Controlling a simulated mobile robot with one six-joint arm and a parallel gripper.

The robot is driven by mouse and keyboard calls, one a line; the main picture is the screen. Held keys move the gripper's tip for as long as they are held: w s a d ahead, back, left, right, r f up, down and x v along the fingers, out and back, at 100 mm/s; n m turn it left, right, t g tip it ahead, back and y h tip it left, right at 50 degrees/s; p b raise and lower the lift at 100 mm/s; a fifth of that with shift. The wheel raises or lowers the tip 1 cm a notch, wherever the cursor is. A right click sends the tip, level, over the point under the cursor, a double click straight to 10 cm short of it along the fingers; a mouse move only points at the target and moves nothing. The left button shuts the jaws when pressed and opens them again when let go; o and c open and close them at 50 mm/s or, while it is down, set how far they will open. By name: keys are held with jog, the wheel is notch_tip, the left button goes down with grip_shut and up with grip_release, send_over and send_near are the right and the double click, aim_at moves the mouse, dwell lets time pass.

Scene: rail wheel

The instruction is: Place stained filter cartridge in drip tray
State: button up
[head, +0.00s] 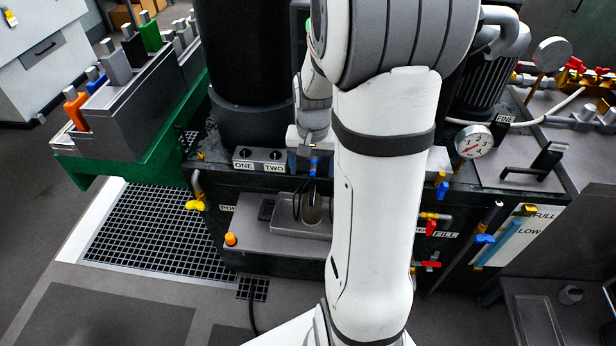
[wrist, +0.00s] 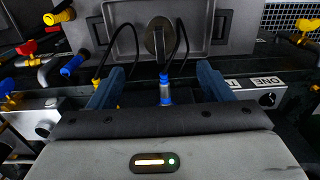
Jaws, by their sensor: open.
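A grey rack (head: 125,105) at left holds several coloured-top cartridges. An orange knob (head: 230,239) stands left of the tray. Yellow (head: 195,204) and red valves (head: 431,228) stick out nearby. Thin black loops hang by the tray.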

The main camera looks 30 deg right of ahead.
jog(key=s+a+r+n+t, duration=0.2)
jog(key=s+a+r+n, duration=0.4)
jog(key=s+a+r, duration=0.4)
jog(key=s+a, duration=0.2)
jog(key=shift+s+a+n, duration=0.25)
jog(key=shift+a+n, duration=0.05)
jog(key=shift+n, duration=0.1)
